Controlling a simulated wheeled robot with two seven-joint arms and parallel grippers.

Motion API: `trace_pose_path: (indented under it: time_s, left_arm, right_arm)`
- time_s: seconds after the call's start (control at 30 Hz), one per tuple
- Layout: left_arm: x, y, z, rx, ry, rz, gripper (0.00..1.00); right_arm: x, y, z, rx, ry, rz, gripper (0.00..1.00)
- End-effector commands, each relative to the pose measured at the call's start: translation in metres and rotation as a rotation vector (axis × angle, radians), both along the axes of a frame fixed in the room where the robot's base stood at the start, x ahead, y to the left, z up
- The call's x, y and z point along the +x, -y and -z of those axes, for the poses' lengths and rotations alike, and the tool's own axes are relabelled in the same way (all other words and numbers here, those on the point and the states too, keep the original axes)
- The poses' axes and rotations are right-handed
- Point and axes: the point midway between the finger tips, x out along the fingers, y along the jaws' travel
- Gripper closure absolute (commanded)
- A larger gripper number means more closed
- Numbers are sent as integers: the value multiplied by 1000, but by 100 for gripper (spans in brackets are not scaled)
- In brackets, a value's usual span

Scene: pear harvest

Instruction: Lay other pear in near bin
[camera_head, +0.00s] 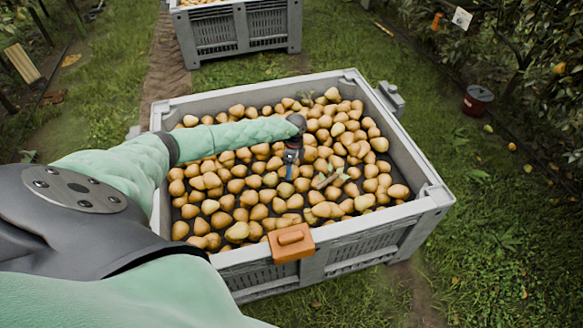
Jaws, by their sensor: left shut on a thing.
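The near bin (341,243) is a large grey plastic crate in the middle of the head view, filled with a broad layer of yellow-brown pears (237,231). My left arm reaches in from the left across the bin. My left gripper (289,172) points down over the middle of the bin, close to the pears. It is shut on a pear, which is hard to tell apart from the pears around and below it. Whether the held pear touches the others cannot be told. My right gripper is not in view.
An orange block-like part (291,243) sits on the near bin's front rim. Leaves and twig-like pieces (331,178) lie among the pears. A far grey bin (239,31) stands behind. A dark red bucket (477,100) stands at right by the trees. Grass surrounds the bins.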

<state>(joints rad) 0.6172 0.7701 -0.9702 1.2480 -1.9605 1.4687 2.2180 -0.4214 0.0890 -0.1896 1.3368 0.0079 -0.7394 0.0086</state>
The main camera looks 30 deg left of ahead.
Motion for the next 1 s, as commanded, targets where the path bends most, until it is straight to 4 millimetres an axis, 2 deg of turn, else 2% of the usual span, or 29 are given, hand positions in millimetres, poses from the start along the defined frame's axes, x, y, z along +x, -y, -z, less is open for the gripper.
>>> trace_pose_path:
  time_s: [1.0]
  left_arm:
    - [0,0,42,0,0,0,65]
  right_arm:
    - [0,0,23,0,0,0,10]
